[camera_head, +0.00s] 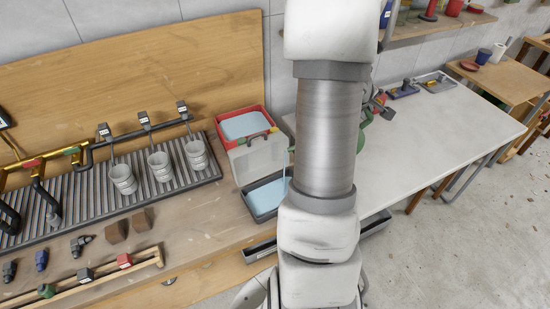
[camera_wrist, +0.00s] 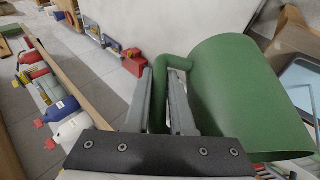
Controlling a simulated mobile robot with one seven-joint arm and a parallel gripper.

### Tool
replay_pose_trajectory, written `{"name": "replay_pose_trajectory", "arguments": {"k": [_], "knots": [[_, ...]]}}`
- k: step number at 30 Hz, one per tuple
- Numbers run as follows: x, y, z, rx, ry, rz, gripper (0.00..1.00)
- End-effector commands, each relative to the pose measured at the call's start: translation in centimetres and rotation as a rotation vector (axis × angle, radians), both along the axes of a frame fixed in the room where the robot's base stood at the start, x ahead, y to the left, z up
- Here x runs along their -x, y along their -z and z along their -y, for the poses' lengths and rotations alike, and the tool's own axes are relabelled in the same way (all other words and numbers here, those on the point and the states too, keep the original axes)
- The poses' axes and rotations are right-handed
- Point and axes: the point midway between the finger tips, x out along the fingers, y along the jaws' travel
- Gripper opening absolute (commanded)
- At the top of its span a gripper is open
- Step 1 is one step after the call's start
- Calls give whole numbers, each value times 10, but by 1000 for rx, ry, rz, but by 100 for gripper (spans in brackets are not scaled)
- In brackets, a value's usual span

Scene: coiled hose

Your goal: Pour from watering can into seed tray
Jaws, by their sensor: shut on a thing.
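The green watering can (camera_wrist: 240,95) fills the right of the wrist view, tilted. My gripper (camera_wrist: 166,85) is shut on its handle. In the head view my arm hides most of the can; a green part (camera_head: 362,137) shows to the right of the arm and a small green tip to the left. A dark tray (camera_head: 250,211) with a light blue surface, seemingly the seed tray, lies below that tip, partly behind my arm. A thin pale line, perhaps water, runs down over it. A tray edge also shows at the right of the wrist view (camera_wrist: 300,78).
Several grey cups (camera_head: 160,166) stand on a ribbed rack at left. The white table (camera_head: 440,125) at right is mostly clear.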

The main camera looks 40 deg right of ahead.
Motion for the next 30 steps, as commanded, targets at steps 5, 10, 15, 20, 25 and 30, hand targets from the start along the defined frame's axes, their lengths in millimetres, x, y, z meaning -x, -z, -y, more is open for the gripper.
{"name": "replay_pose_trajectory", "arguments": {"k": [5,10,15,20,25,30], "knots": [[-1,-2,-1,5,0,-1,0],[4,3,5,-26,6,8,0],[12,24,25,-132,4,52,0],[16,44,36,-197,-3,80,0],[15,51,36,-200,-5,84,0],[16,53,39,-219,-4,92,0]]}}
